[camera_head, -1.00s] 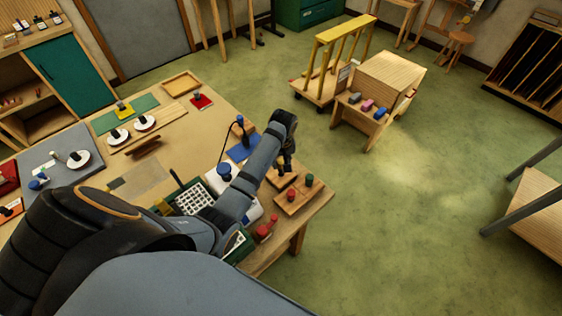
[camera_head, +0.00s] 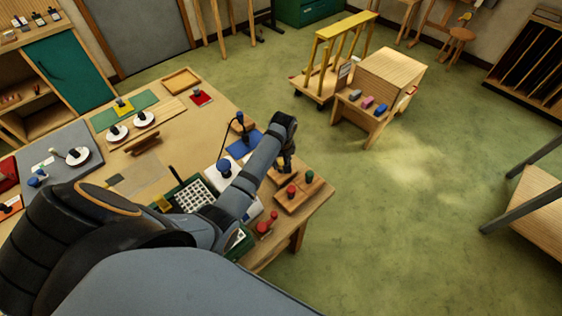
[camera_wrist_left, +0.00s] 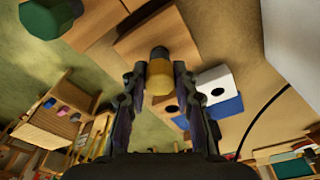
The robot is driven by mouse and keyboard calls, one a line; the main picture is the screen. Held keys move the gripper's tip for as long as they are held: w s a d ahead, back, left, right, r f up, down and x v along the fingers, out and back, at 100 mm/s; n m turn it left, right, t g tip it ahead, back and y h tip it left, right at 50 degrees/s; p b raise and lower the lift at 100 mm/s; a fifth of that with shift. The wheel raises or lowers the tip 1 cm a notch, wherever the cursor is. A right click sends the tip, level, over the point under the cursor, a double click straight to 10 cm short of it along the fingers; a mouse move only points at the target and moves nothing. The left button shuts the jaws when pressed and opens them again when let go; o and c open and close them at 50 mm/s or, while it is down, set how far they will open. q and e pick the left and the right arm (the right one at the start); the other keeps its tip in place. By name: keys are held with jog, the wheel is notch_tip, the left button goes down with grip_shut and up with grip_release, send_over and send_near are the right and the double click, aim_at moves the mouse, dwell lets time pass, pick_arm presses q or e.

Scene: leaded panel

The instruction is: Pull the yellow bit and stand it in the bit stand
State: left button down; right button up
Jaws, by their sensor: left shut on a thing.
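The yellow bit (camera_wrist_left: 160,78) is between the two fingertips of my left gripper (camera_wrist_left: 159,80) in the left wrist view; a dark end shows on it. In the head view this gripper (camera_head: 286,166) is over the table's right end, and the bit is too small to make out there. A smaller wooden block (camera_head: 277,177) is partly hidden beside the gripper. My right gripper is out of view.
Red pieces (camera_head: 265,226) are near the table's front edge. A wooden cart (camera_head: 385,80) stands beyond on open floor.

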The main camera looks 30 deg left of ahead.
pick_arm(q)
jog(key=shift+f, duration=0.25)
jog(key=c, duration=1)
grip_release()
jog(key=shift+r, duration=0.35)
jog(key=r, duration=0.7)
jog(key=s+d+r, duration=0.1)
jog(key=r, duration=0.3)
jog(key=shift+r, duration=0.15)
